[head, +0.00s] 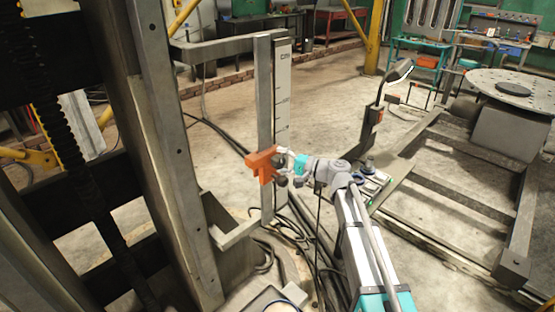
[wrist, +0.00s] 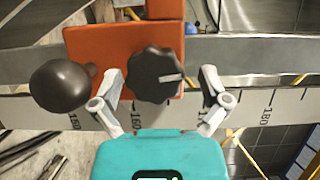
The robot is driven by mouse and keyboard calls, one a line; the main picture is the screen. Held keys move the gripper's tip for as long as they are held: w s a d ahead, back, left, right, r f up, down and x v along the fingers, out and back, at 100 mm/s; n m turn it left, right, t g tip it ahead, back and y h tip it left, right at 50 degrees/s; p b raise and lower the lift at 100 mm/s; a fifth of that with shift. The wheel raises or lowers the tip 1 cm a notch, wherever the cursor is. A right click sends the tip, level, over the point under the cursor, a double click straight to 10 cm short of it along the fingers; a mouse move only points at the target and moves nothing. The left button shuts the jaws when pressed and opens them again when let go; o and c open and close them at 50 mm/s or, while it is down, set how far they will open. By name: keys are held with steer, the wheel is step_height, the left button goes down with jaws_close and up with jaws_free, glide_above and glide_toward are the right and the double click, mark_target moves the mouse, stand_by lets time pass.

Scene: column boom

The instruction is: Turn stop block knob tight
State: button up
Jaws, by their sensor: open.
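The orange stop block (head: 261,164) sits on the upright scale rail in the head view. It also fills the upper middle of the wrist view (wrist: 90,42). On its face is a black lobed knob (wrist: 152,70) with a pale pointer line directed to the right. A dark ball handle (wrist: 60,85) stands out from the block left of the knob. My gripper (wrist: 161,76) is open, with one finger on each side of the knob. Gaps show between fingers and knob. In the head view my gripper (head: 289,163) is at the block, and the knob is hard to make out.
The scale rail (head: 282,95) carries printed marks and stands beside a grey post. A lamp on a post (head: 376,110) is to the right of my arm. A low steel frame (head: 450,180) lies further right. Cables (head: 300,235) lie on the floor around the rail's foot.

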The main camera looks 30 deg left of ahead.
steer(key=shift+d, duration=0.15)
steer(key=w+d, duration=0.1)
steer(key=d, duration=1)
steer(key=shift+w+d, duration=0.15)
steer(key=shift+d, duration=0.2)
steer(key=s+n+t, duration=0.2)
steer(key=n, duration=0.2)
steer(key=s+n+t, duration=0.2)
steer(key=n, duration=0.2)
steer(key=s+d+n+t, duration=0.1)
steer(key=n+t, duration=0.1)
steer(key=n, duration=0.2)
steer(key=shift+s+f+t+h, duration=0.15)
steer(key=shift+s+t+h, duration=0.15)
steer(key=shift+s+t, duration=0.1)
steer(key=x, duration=1.4)
steer(key=shift+d, duration=0.1)
stand_by(0.3)
